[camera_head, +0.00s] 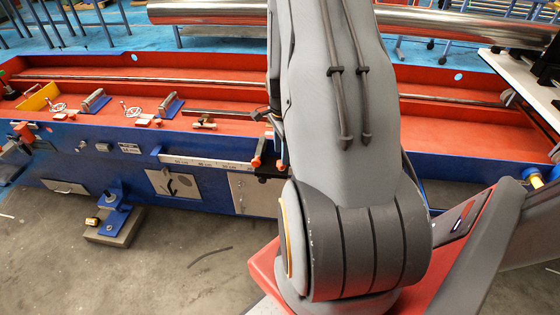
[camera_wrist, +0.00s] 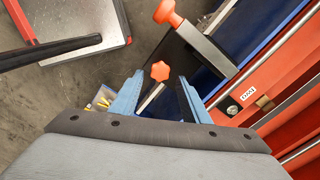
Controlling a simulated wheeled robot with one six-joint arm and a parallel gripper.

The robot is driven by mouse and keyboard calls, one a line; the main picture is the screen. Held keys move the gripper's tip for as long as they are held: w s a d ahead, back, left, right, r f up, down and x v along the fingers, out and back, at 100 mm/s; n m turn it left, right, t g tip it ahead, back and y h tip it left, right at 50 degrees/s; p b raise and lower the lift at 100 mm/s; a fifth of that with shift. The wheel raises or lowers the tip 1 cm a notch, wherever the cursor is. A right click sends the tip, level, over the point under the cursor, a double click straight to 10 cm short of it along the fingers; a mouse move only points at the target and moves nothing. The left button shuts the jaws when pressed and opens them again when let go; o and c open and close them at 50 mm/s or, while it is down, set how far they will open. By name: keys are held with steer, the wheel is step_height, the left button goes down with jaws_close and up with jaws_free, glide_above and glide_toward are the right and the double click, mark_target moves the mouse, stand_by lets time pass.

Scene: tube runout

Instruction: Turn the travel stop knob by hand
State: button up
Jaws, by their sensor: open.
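An orange lobed knob (camera_wrist: 160,71) shows in the wrist view between the tips of my gripper (camera_wrist: 160,78). The two blue fingers stand apart, one on each side of it, and I cannot tell whether either touches it. A second orange knob (camera_wrist: 167,12) sits on a black bracket (camera_wrist: 200,50) farther up. In the head view an orange knob (camera_head: 256,162) shows at the black block by the right end of the scale. I cannot tell which orange knob is the travel stop's. My arm hides most of my gripper there.
The blue-walled trough (camera_head: 100,152) with its red inside runs across the head view. A white scale (camera_head: 205,163) is on its front wall. A blue post on a block (camera_head: 112,225) stands on the floor at left. A steel tube (camera_head: 210,12) lies behind.

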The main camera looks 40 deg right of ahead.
mark_target(281, 165)
steer(key=shift+f+b, duration=0.95)
steer(key=shift+f, duration=0.65)
steer(key=shift+f, duration=0.1)
steer(key=c, duration=0.8)
